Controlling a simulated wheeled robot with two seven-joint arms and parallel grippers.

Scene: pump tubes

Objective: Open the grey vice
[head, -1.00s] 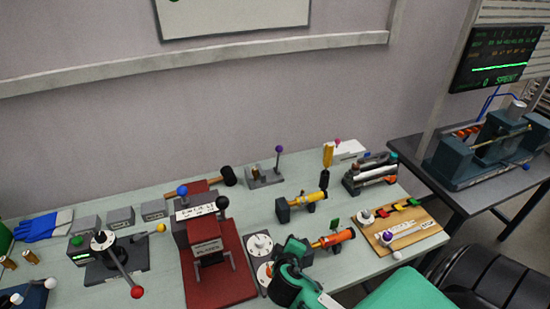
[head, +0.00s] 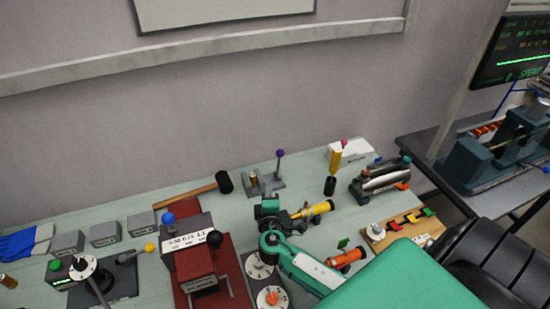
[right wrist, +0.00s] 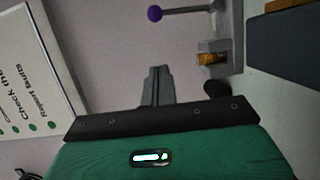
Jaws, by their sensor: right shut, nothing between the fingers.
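The grey vice (head: 265,182) stands at the back middle of the bench, a small grey block with an upright lever tipped by a purple ball (head: 280,153). A small brass-coloured piece sits at its jaws. In the right wrist view the vice (right wrist: 228,45) is at the upper right, with the brass piece (right wrist: 207,58) between grey blocks and the purple ball (right wrist: 155,13) at the top. My right gripper (head: 266,198) is just in front of the vice, apart from it. Its fingers (right wrist: 157,72) are shut and empty. My left gripper is not in view.
A yellow cylinder (head: 318,208) on a stand is right of my right gripper. A black-headed mallet (head: 224,182) lies left of the vice. A red press (head: 190,255) with blue and black knobs stands at front left. Dials (head: 259,265) sit beside it.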

